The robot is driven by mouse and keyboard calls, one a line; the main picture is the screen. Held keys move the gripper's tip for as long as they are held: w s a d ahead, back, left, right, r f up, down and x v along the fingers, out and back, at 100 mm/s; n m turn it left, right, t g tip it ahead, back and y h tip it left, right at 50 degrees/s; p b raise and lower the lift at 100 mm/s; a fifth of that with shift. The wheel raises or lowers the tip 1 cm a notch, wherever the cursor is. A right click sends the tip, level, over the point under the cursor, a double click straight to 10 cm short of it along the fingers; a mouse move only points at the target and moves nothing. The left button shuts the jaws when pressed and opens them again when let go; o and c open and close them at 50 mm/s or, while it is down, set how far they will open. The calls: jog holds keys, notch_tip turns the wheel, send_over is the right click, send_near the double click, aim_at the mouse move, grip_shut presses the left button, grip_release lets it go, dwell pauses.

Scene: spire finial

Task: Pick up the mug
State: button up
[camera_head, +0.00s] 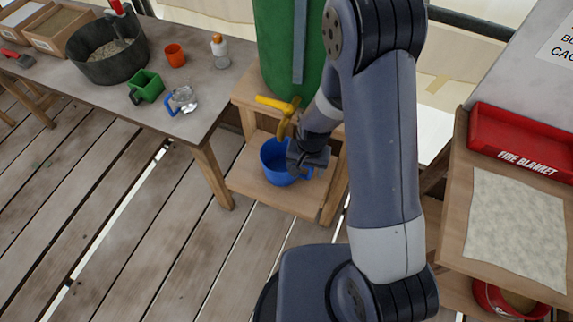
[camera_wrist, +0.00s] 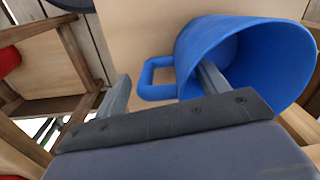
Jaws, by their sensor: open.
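A blue mug (camera_head: 274,165) stands on the low wooden shelf below the yellow tap. In the wrist view the mug (camera_wrist: 200,48) fills the upper right, its open mouth facing the camera and its square handle on the left. My gripper (camera_head: 303,163) is at the mug's right side in the head view, partly covering it. In the wrist view my gripper (camera_wrist: 165,73) is open, with the handle between its fingers. One finger is left of the handle and the other overlaps the mug's mouth near the rim. I cannot tell whether either finger touches the mug.
The yellow tap (camera_head: 282,107) on the green barrel (camera_head: 277,50) hangs just above the mug. The table (camera_head: 205,118) at left holds a green mug (camera_head: 147,86), a glass mug (camera_head: 184,98) and an orange cup (camera_head: 175,55). A red fire blanket box (camera_head: 522,143) is at right.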

aim_at(303, 177)
jog(key=shift+w+f, duration=0.1)
jog(key=shift+f, duration=1.4)
jog(key=c, duration=1.3)
